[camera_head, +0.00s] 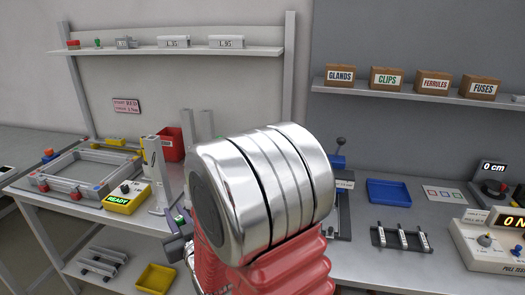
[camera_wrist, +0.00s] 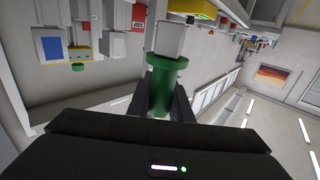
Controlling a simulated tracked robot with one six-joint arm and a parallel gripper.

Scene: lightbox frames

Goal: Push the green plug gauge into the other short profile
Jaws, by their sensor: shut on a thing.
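The green plug gauge (camera_wrist: 162,88) is between the two dark fingers of my gripper (camera_wrist: 164,97), which is shut on it. It has a wide green collar, and a light grey square block (camera_wrist: 170,40) shows directly beyond the collar. I cannot tell whether that block is the gauge's own tip or a separate piece. In the head view a small bit of green (camera_head: 180,219) shows at my gripper, mostly hidden by my arm. An upright grey profile (camera_head: 155,165) stands on the bench just left of it. More grey uprights (camera_head: 187,135) stand behind.
A frame of profiles (camera_head: 75,170) lies on the left bench beside a yellow READY box (camera_head: 127,198). A red bin (camera_head: 171,145) stands behind. On the right are a blue tray (camera_head: 389,192) and a rack of short pieces (camera_head: 401,238). My arm covers the middle.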

